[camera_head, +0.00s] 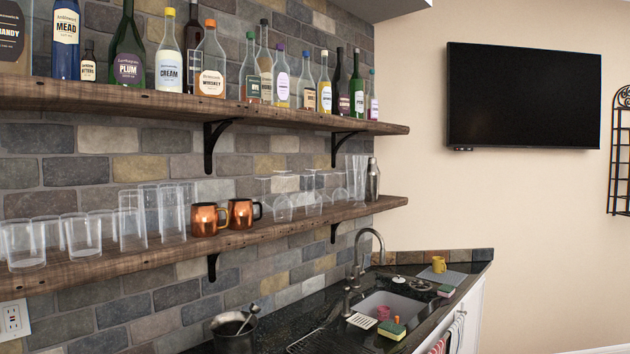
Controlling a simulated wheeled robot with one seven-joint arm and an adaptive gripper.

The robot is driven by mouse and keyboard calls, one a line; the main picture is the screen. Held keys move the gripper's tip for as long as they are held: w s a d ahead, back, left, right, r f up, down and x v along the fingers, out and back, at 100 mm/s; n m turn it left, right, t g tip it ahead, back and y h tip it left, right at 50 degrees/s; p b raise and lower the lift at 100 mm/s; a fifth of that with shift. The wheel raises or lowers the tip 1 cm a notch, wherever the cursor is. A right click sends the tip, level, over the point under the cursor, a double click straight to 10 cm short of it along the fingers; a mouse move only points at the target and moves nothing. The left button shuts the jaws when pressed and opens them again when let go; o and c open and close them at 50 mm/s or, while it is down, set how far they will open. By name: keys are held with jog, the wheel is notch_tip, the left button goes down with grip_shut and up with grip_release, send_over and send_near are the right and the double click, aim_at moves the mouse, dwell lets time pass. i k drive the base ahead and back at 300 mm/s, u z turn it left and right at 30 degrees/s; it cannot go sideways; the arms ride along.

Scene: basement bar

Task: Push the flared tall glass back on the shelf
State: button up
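A clear tall glass (359,178) that looks wider at the top stands upright near the right end of the lower wooden shelf (290,222). It is beside a metal shaker (373,180), and overlapping clear glass makes its outline hard to follow. Other tall, straighter glasses (171,213) stand left of the copper mugs. My gripper is not in view.
Short tumblers (80,236) fill the shelf's left part. Two copper mugs (206,219) and stemmed glasses (284,197) stand along the middle. An upper shelf (180,105) holds several bottles. Below are a faucet (370,250), a sink (390,305) and a dark counter.

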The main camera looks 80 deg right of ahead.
aim_at(360, 163)
jog(key=z, duration=3.05)
